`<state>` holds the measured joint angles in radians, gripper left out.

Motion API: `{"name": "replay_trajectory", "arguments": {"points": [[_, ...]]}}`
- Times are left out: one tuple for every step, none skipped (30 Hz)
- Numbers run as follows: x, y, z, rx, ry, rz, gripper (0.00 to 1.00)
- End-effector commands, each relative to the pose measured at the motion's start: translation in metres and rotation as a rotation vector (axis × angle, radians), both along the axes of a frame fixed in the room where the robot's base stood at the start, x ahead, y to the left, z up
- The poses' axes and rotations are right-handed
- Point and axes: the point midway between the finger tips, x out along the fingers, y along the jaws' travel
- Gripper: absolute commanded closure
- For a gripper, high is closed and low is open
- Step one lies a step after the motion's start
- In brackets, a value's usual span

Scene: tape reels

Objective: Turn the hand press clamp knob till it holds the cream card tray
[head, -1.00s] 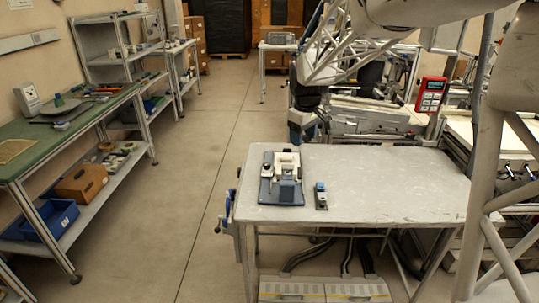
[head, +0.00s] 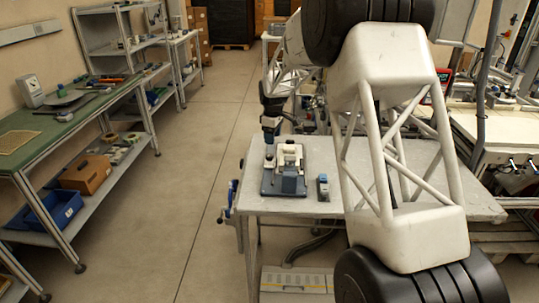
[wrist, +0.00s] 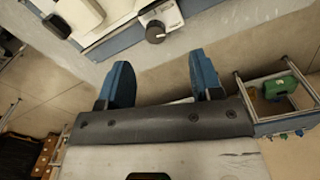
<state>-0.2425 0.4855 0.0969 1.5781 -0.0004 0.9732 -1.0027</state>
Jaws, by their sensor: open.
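The hand press stands on the metal table, with a blue base (head: 268,188) and a pale cream-white part (head: 289,150) in its middle. I cannot tell which pale part is the card tray. In the wrist view a dark round clamp knob (wrist: 155,32) sits on a light grey block at the edge of the blue base. My gripper (head: 268,139) hangs over the back left of the press. In the wrist view its two blue fingers (wrist: 164,80) are apart with nothing between them. The knob is beyond the fingertips, not touched.
A small blue and dark device (head: 323,188) stands on the table (head: 318,207) just right of the press. My own arm covers the table's right part. A green-topped workbench (head: 60,128) stands at the left, across a clear floor aisle.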

Motion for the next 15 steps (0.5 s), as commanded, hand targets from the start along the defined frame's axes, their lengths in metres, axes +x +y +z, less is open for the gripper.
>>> {"name": "replay_trajectory", "arguments": {"points": [[0.006, 0.004, -0.007, 0.000, 0.002, 0.014, 0.41], [0.008, 0.006, -0.010, -0.001, 0.004, 0.021, 0.41], [0.011, 0.008, -0.013, -0.001, 0.006, 0.029, 0.41], [0.012, 0.010, -0.015, -0.001, 0.006, 0.033, 0.41], [0.014, 0.011, -0.016, -0.002, 0.006, 0.037, 0.41], [0.015, 0.012, -0.018, -0.001, 0.007, 0.042, 0.41], [0.016, 0.013, -0.019, -0.001, 0.007, 0.044, 0.41], [0.016, 0.013, -0.019, -0.001, 0.007, 0.046, 0.41], [0.017, 0.013, -0.020, -0.002, 0.008, 0.048, 0.41], [0.017, 0.014, -0.020, -0.002, 0.008, 0.048, 0.41], [0.017, 0.014, -0.020, -0.002, 0.008, 0.049, 0.41], [0.017, 0.014, -0.020, -0.002, 0.008, 0.048, 0.41], [0.017, 0.014, -0.020, -0.002, 0.008, 0.048, 0.41], [0.017, 0.013, -0.020, -0.002, 0.008, 0.048, 0.41], [0.017, 0.013, -0.020, -0.002, 0.008, 0.048, 0.41]]}}
